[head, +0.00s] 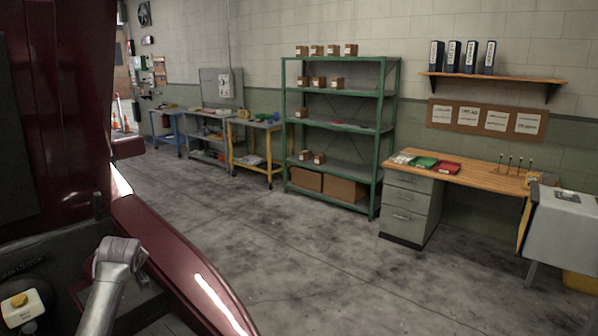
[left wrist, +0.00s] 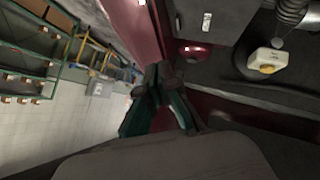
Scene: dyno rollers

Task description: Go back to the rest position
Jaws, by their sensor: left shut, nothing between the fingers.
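My left gripper (left wrist: 159,75) shows in the left wrist view, its dark green fingers together with nothing between them. It is over the edge of the engine bay of a dark red car (head: 165,245). A grey link of my left arm rises from the bottom left of the head view, in front of the engine bay. The left fingers cannot be made out in the head view. My right gripper is in neither view.
The car's raised hood (head: 60,110) fills the left of the head view. A white reservoir (head: 22,307) with a yellow cap sits in the engine bay. A green shelf (head: 340,178), workbenches and a wooden desk (head: 480,178) line the wall. The floor between is clear.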

